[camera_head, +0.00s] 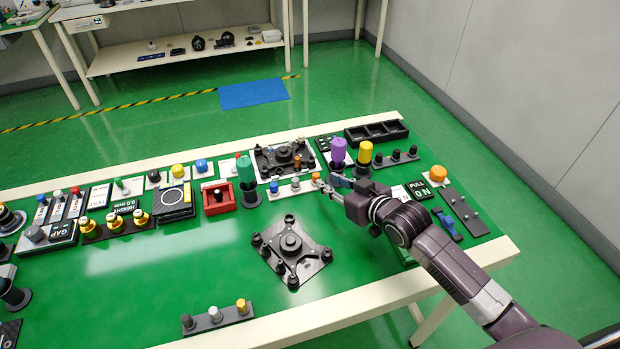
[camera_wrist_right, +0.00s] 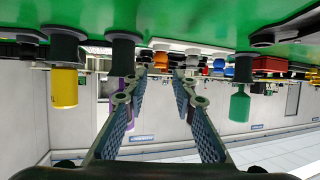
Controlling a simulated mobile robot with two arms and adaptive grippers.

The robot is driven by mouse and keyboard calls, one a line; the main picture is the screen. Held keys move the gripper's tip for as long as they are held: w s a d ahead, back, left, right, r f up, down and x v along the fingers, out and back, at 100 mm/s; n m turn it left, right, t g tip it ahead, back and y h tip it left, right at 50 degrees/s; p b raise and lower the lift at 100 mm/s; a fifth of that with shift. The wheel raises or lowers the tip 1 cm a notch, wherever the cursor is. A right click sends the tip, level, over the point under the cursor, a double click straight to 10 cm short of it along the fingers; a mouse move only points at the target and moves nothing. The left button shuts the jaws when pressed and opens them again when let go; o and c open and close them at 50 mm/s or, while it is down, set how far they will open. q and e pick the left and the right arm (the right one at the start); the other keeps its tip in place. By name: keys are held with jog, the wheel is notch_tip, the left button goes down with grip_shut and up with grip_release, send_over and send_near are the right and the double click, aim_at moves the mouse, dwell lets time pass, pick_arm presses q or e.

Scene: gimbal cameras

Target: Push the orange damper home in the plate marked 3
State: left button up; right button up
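My right gripper (camera_head: 326,186) is open at the right end of a small grey rack (camera_head: 284,192), close to an orange-topped damper (camera_head: 316,177). A blue damper (camera_head: 274,186) and a pale one (camera_head: 295,183) stand in the same rack. In the right wrist view the two fingers (camera_wrist_right: 160,78) are spread, with no object clearly held between them. A dark plate with several posts (camera_head: 309,253) lies on the green mat; another (camera_head: 268,158) lies in a white-edged frame behind, with an orange-brown piece (camera_head: 297,161) on it. I cannot read a 3 on either plate. My left gripper is out of view.
Purple (camera_head: 339,150), yellow (camera_head: 364,152) and green (camera_head: 244,168) cylinders stand on dark bases around the gripper. A red box (camera_head: 217,203) is to the left. An orange knob (camera_head: 438,173) is at the right. The mat around the near plate is clear.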

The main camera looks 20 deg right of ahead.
aim_at(316, 174)
jog(key=shift+x, duration=1.15)
jog(key=shift+f+x, duration=0.15)
jog(key=shift+x, duration=1.25)
jog(key=shift+f+x, duration=0.1)
jog(key=shift+x, duration=1.3)
jog(key=shift+s, duration=0.1)
jog(key=shift+c, duration=0.5)
jog(key=c, duration=0.4)
